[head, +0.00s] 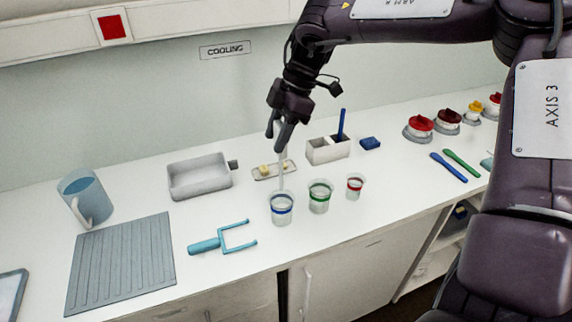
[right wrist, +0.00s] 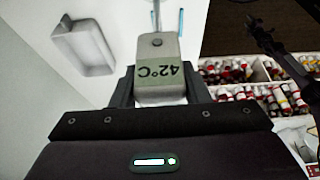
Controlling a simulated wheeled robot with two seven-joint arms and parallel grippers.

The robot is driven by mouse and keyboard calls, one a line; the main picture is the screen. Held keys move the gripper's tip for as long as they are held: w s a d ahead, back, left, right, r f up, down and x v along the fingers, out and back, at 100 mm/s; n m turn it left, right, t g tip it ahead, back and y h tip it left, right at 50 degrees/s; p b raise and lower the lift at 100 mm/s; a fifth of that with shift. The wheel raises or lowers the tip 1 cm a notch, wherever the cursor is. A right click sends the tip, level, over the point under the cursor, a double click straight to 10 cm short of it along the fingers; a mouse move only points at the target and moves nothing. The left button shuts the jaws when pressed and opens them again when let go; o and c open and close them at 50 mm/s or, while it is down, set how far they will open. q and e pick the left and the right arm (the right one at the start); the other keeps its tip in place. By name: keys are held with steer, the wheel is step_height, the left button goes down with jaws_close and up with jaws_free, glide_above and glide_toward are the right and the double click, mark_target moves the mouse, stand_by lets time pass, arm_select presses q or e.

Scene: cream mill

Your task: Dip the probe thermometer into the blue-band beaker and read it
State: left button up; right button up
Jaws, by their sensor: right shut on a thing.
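My right gripper (head: 280,138) is shut on the probe thermometer (head: 283,160), which it holds upright with its thin probe pointing down. The blue-band beaker (head: 282,211), clear with a blue ring, stands on the counter directly below. The probe's lower end is around the beaker's rim; I cannot tell whether the tip is inside. In the right wrist view, the thermometer's grey body (right wrist: 158,50) sits between the fingers (right wrist: 159,92), and its display reads 42°C, upside down. My left gripper is not in view.
A green-band beaker (head: 320,197) and a smaller red-band beaker (head: 354,187) stand close on the right. A small tray (head: 262,174), grey basin (head: 200,177) and white holder (head: 328,150) are behind. A blue fork-like tool (head: 222,238) and ribbed mat (head: 122,262) lie front left.

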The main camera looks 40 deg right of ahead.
steer(key=shift+r, duration=0.35)
steer(key=shift+f, duration=0.15)
steer(key=m+b, duration=0.2)
steer(key=m+t+b, duration=0.1)
steer(key=m+b, duration=0.1)
steer(key=b, duration=0.1)
steer(key=shift+f+t+h, duration=0.3)
steer(key=shift+f, duration=0.1)
steer(key=m+h+b, duration=0.1)
steer(key=m+b, duration=0.2)
steer(key=m+t+h+b, duration=0.1)
steer(key=m+b, duration=0.2)
steer(key=m, duration=0.1)
steer(key=m+t+h+b, duration=0.1)
steer(key=m+b, duration=0.1)
steer(key=m, duration=0.1)
steer(key=shift+r+m+h+b, duration=0.2)
steer(key=shift+m+h+b, duration=0.2)
steer(key=shift+r+m+h+b, duration=0.2)
steer(key=shift+m+h+b, duration=0.2)
steer(key=shift+m, duration=0.6)
steer(key=shift+r, duration=0.1)
